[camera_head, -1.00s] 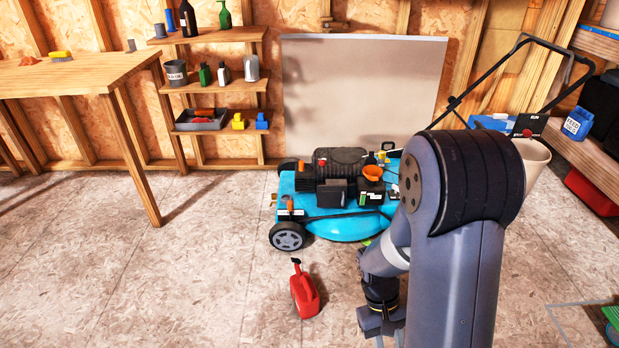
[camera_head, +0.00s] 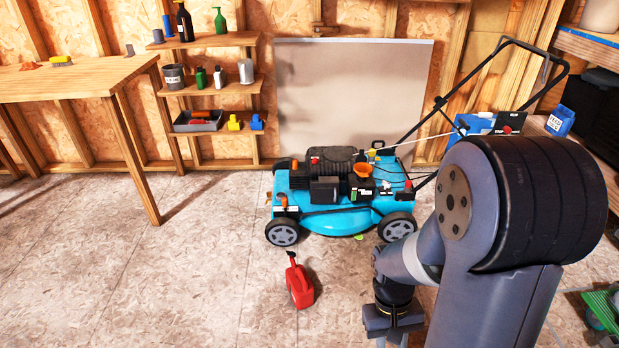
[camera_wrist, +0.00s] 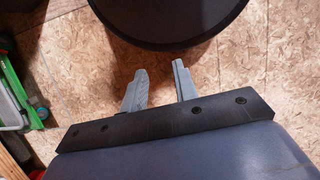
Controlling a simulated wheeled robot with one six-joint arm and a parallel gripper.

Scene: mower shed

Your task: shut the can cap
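A red fuel can (camera_head: 300,287) stands on the floor in front of the mower, with a dark top and spout at its upper end. Whether its cap is open or shut is too small to tell. My gripper (camera_wrist: 160,80) points down over bare floor in the wrist view. Its two grey fingers are apart with nothing between them. In the head view my arm fills the lower right, and the gripper hangs to the right of the can, apart from it. The fingertips are mostly cut off there by the bottom edge.
A blue mower (camera_head: 342,208) stands behind the can. A workbench (camera_head: 75,80) is at left, and shelves (camera_head: 215,87) hold bottles and bins. A green item (camera_wrist: 15,90) lies at the wrist view's left edge. The floor left of the can is clear.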

